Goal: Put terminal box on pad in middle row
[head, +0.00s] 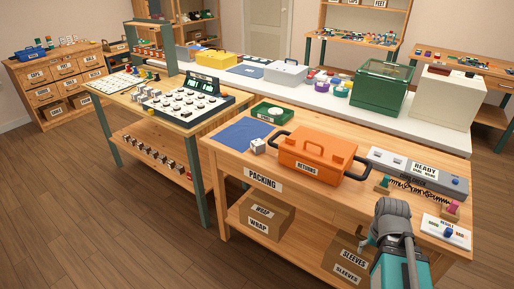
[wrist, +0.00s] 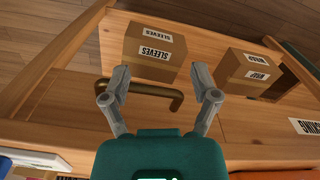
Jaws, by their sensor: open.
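No label in view reads terminal box, so I cannot tell which object it is. A small whitish box (head: 257,146) sits at the front right edge of a flat blue mat (head: 240,131) on the packing bench. Several small red-and-white blocks (head: 158,158) stand in a row on the left table's lower shelf. I cannot tell which surface is the middle-row pad. My gripper (wrist: 160,82) is open and empty in the wrist view, its fingers spread over a brown bar handle (wrist: 150,91). Contact with the handle cannot be told.
An orange RETURNS toolbox (head: 317,153) stands mid-bench. A grey READY unit (head: 418,172) and a white switch panel (head: 446,231) are at the right. Cartons marked SLEEVES (wrist: 153,52) and WRAP (wrist: 248,74) stand on the lower shelf. A button console (head: 187,104) is on the left table.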

